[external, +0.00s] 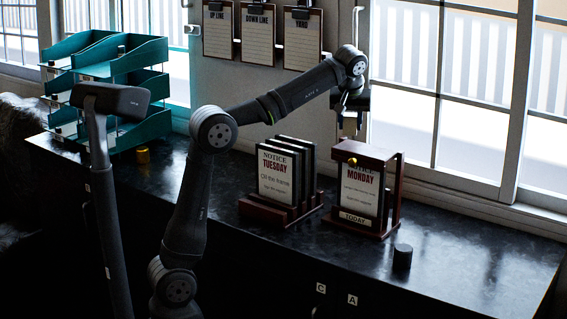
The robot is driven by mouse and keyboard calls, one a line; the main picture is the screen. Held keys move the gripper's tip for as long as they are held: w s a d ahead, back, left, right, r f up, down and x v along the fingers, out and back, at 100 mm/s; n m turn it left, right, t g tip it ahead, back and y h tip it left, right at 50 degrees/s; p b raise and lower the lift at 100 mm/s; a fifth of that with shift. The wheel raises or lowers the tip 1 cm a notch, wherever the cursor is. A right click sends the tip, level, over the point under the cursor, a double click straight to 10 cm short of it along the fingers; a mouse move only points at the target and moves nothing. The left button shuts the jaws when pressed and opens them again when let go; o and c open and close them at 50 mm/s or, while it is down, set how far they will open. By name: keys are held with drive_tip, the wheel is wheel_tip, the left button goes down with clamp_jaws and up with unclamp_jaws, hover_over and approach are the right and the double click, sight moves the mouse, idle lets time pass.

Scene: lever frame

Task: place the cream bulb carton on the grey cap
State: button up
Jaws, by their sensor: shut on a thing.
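My gripper (349,124) points down above the dark red-brown wooden holder (366,151) of the MONDAY notice, on the right half of the bench. It is shut on a small pale thing; it is too small and dark here to tell whether this is the cream bulb carton. No other cream carton can be made out. A short dark grey cylinder (402,256), perhaps the grey cap, stands upright on the bench to the right of the holder, lower in the picture than my gripper and apart from it. Nothing shows on its top.
A rack of several notice boards, TUESDAY in front (275,175), stands left of the MONDAY holder. A small brass knob (351,161) shows at that holder's top. Teal trays (138,60) and a brass cylinder (142,155) are at left. The bench right of the grey cylinder is clear.

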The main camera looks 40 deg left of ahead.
drive_tip(key=w+a+f+n, duration=0.1)
drive_tip(key=w+a, duration=0.2)
drive_tip(key=a, duration=1.1)
drive_tip(key=w+a+f+n, duration=0.1)
drive_tip(key=w+a+f, duration=0.15)
drive_tip(key=a, duration=1.25)
drive_tip(key=shift+n+g+y, duration=0.3)
drive_tip(key=shift+n+y, duration=0.2)
drive_tip(key=shift+n, duration=0.1)
drive_tip(key=s+a+f, duration=0.2)
drive_tip(key=a+f, duration=0.1)
drive_tip(key=a, duration=0.7)
drive_tip(key=s+a+f, duration=0.2)
drive_tip(key=a+f, duration=0.1)
drive_tip(key=a, duration=0.7)
drive_tip(key=s+a+f, duration=0.2)
drive_tip(key=a+f, duration=0.1)
drive_tip(key=a, duration=0.8)
drive_tip(key=shift+a+f, duration=0.15)
drive_tip(key=shift+a, duration=0.05)
drive_tip(key=shift+f, duration=1.9)
